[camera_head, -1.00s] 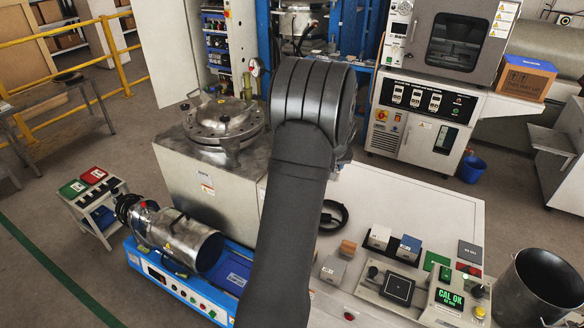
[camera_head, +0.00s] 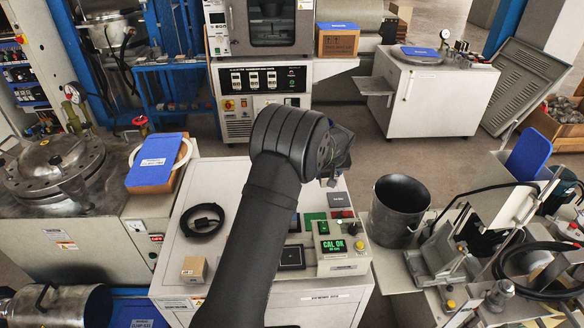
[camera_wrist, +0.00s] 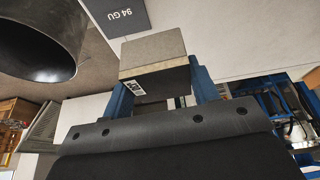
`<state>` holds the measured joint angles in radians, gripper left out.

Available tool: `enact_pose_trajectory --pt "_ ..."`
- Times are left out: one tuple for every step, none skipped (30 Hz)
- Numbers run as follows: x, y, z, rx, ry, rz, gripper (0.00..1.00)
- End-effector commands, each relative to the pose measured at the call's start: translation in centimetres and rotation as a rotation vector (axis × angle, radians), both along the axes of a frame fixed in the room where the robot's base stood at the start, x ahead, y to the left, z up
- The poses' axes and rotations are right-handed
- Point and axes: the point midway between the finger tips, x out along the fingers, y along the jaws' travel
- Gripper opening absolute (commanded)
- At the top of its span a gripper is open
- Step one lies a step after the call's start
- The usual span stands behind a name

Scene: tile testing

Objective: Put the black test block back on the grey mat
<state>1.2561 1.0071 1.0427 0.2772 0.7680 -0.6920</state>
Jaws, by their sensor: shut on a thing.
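My gripper (camera_wrist: 160,90) has its two blue fingers shut on a block (camera_wrist: 153,47) in the wrist view. A dark grey plate marked "94 GU" (camera_wrist: 122,14) lies just beyond the block; a similar grey plate (camera_head: 340,199) lies on the white bench top in the head view. In the head view my arm hides most of the gripper and the held block.
A tan block (camera_head: 194,269) and a cable coil (camera_head: 202,220) lie on the bench's left. A green "CAL OK" instrument (camera_head: 340,245) and a dark pad (camera_head: 292,257) are right of my arm. A metal bucket (camera_head: 400,205) stands at the bench's right edge.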

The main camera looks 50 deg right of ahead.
Motion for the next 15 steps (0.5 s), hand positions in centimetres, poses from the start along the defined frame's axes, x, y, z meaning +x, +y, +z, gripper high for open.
enact_pose_trajectory --pt "-1.4 -0.8 -0.2 -0.002 -0.001 -0.019 0.15" --pt "-1.9 -1.1 -0.2 -0.002 -0.001 -0.025 0.15" --pt "-2.7 -1.5 -0.4 -0.002 -0.001 -0.034 0.15" --pt "-3.1 -1.7 -0.4 -0.002 -0.001 -0.039 0.15" --pt "-3.4 -1.9 -0.5 -0.002 -0.001 -0.043 0.15" --pt "-3.7 -2.1 -0.6 -0.002 -0.001 -0.047 0.15" --pt "-3.9 -2.2 -0.6 -0.002 -0.001 -0.049 0.15" --pt "-4.0 -2.2 -0.7 -0.002 0.000 -0.051 0.15" --pt "-4.1 -2.3 -0.8 -0.002 -0.001 -0.052 0.15" --pt "-4.2 -2.3 -0.8 -0.002 -0.001 -0.053 0.15" --pt "-4.2 -2.3 -0.9 -0.002 -0.001 -0.053 0.15" --pt "-4.2 -2.3 -1.1 -0.002 -0.001 -0.053 0.15" --pt "-4.2 -2.3 -1.3 -0.001 0.000 -0.053 0.15" --pt "-4.1 -2.3 -1.4 -0.001 -0.001 -0.053 0.15" --pt "-4.1 -2.3 -1.7 -0.001 -0.001 -0.053 0.15"
